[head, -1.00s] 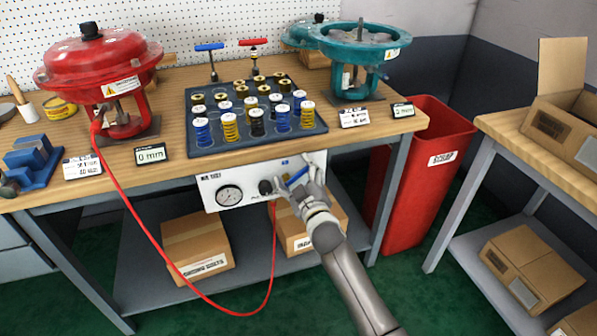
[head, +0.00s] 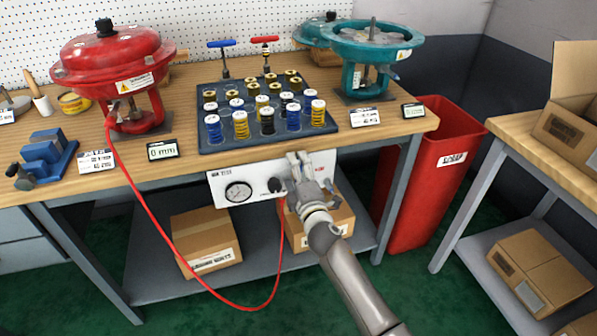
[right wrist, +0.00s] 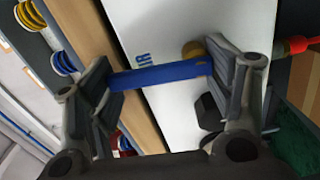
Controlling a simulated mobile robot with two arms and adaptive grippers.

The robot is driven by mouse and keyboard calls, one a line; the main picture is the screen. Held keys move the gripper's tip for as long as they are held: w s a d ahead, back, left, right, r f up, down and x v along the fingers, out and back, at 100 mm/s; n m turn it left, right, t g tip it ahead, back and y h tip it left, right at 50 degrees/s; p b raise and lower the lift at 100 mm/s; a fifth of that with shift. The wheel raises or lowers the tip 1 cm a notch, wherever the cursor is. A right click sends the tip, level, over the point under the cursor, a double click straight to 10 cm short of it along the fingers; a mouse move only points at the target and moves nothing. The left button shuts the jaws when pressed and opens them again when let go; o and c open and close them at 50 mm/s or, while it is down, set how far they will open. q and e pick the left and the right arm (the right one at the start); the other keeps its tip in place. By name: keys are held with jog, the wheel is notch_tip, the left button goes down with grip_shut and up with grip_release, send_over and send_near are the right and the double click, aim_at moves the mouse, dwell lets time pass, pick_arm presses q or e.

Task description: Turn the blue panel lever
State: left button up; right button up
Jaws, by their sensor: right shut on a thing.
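The white air panel (head: 258,178) hangs under the front edge of the workbench, with a round gauge (head: 238,193) and a black knob (head: 275,185). My right gripper (head: 302,168) is at the panel's right part and hides the lever in the head view. In the right wrist view, the blue lever (right wrist: 160,75) spans between the two fingers of my right gripper (right wrist: 165,85), which are shut on its ends. The white panel face (right wrist: 165,25) with blue lettering lies behind it. My left gripper is not in view.
A red hose (head: 160,255) loops from the red actuator (head: 108,60) to the panel. A tray (head: 215,140) of springs sits on the bench above. Cardboard boxes (head: 205,240) stand on the lower shelf; a red bin (head: 435,190) stands to the right.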

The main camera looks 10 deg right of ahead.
jog(key=shift+a+n, duration=0.2)
jog(key=shift+n, duration=0.3)
jog(key=o, duration=1.5)
jog(key=shift+c, duration=0.2)
jog(key=s, duration=1.2)
jog(key=shift+d, duration=0.2)
jog(key=shift+f, duration=0.1)
